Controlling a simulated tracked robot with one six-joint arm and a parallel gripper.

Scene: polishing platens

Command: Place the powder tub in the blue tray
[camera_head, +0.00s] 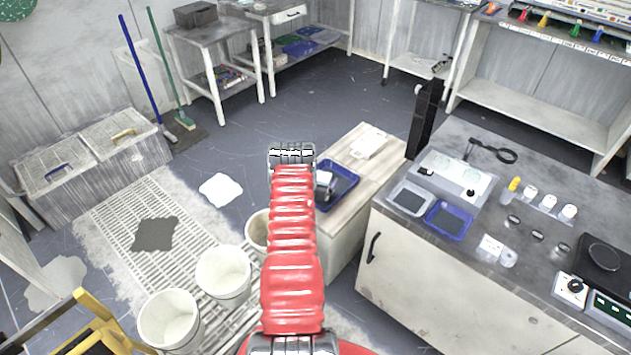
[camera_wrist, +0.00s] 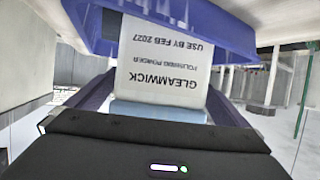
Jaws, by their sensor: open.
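The powder tub (camera_wrist: 160,62) is white with a light blue lid. Its label reads "GLEAMWICK" upside down in the wrist view. The blue tray (camera_wrist: 225,28) shows behind and around the tub there. In the head view the blue tray (camera_head: 344,190) lies on a wooden-topped cabinet, partly hidden by my arm. A small pale shape, likely the tub (camera_head: 323,184), is at its left side, inside the rim. The tub's base is cut off in the wrist view. My gripper (camera_wrist: 157,98) is open around the lid end; I cannot tell whether its fingers touch it.
White papers (camera_head: 368,143) lie on the cabinet behind the tray. Several white buckets (camera_head: 223,275) stand on the floor at left.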

